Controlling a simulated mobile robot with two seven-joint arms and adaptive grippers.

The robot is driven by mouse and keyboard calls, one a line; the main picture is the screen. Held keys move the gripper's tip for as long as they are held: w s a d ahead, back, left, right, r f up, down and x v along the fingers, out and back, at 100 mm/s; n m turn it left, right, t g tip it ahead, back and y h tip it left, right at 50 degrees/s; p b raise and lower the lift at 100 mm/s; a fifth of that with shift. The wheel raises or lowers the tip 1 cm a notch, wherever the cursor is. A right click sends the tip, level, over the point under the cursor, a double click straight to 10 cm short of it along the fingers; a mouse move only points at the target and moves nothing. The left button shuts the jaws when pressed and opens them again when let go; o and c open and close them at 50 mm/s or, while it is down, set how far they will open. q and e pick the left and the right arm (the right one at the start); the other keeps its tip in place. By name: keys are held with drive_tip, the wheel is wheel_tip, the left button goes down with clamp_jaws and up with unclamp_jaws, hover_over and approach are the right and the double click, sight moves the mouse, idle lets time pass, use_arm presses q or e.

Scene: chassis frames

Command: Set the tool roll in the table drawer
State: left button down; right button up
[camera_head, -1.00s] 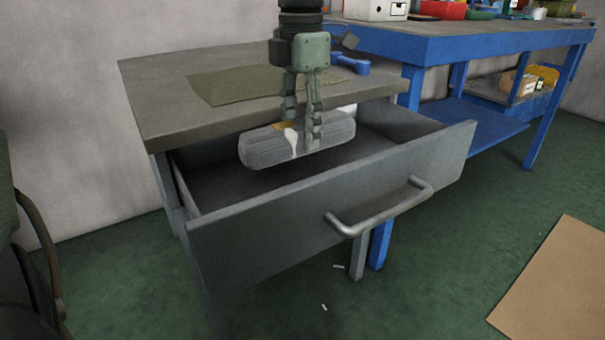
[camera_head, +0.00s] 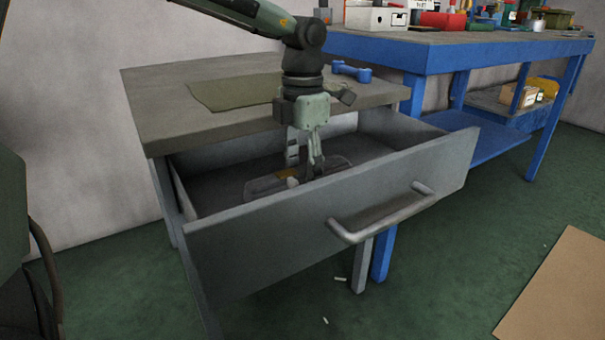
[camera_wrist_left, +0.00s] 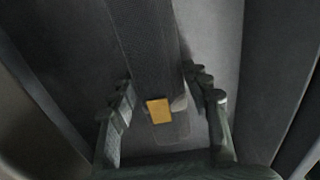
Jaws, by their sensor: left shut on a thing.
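The table drawer (camera_head: 270,241) is pulled open, with a grey front and a bar handle (camera_head: 383,214). The grey tool roll (camera_head: 263,187), with a yellow label, is down inside the drawer, close behind its front panel, which hides its lower part. My left gripper (camera_head: 305,172) points down into the drawer and is shut on the tool roll. In the left wrist view the roll (camera_wrist_left: 146,45) runs between the two fingers (camera_wrist_left: 168,95), its yellow label showing. I cannot tell whether the roll touches the drawer floor. My right gripper is not in view.
The grey tabletop (camera_head: 155,105) above the drawer bears an olive mat (camera_head: 230,92) and a blue tool (camera_head: 350,71). A blue workbench (camera_head: 440,53) with boxes stands at the right. The drawer's back and right are empty. Cardboard (camera_head: 560,285) lies on the floor.

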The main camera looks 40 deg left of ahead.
sight(302, 171)
use_arm(q)
drive_tip(key=c, duration=1)
unclamp_jaws()
drive_tip(key=shift+f, duration=0.1)
wheel_tip(302, 171, up, 12)
drive_tip(key=p, duration=0.3)
